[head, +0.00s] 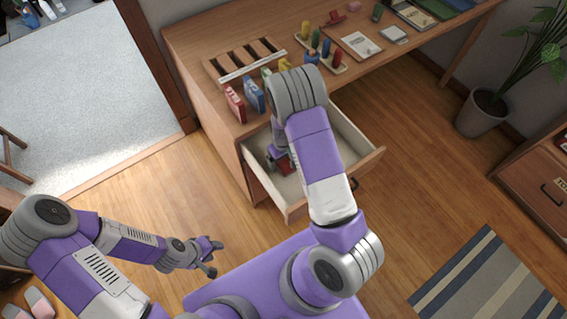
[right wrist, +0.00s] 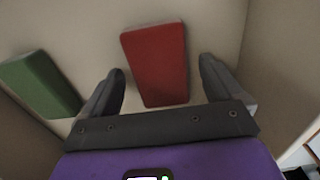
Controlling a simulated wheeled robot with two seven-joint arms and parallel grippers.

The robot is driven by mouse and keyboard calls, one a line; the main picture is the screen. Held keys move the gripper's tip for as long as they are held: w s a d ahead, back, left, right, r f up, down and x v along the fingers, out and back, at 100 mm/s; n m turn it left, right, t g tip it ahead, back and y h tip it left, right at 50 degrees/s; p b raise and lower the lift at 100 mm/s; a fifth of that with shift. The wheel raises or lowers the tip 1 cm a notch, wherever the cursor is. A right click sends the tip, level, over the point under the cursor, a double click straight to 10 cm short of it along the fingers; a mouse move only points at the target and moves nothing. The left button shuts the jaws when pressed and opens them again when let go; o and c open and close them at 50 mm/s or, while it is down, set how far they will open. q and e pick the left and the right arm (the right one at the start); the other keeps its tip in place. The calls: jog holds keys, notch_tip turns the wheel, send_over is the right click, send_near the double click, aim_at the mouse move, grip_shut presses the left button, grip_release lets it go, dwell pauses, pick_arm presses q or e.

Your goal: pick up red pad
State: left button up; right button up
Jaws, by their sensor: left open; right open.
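The red pad (right wrist: 155,62) lies on the floor of the open drawer (head: 352,133). In the right wrist view my right gripper (right wrist: 163,68) is open, with one finger on each side of the red pad; I cannot tell whether they touch it. In the head view a bit of the red pad (head: 284,166) shows beside that gripper, which reaches down into the drawer and is mostly hidden by my arm. My left gripper (head: 212,258) is open and empty above the wooden floor, left of the drawer.
A green pad (right wrist: 42,85) lies left of the red pad, near the left finger. The drawer walls close in around the right gripper. The desk (head: 200,38) above holds a slotted rack (head: 243,61), small books and pegs. A potted plant (head: 482,112) stands at right.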

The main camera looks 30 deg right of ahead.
aim_at(283, 161)
jog(key=c, duration=1.1)
notch_tip(283, 161, up, 10)
jog(key=p, duration=0.4)
jog(key=shift+r, duration=0.1)
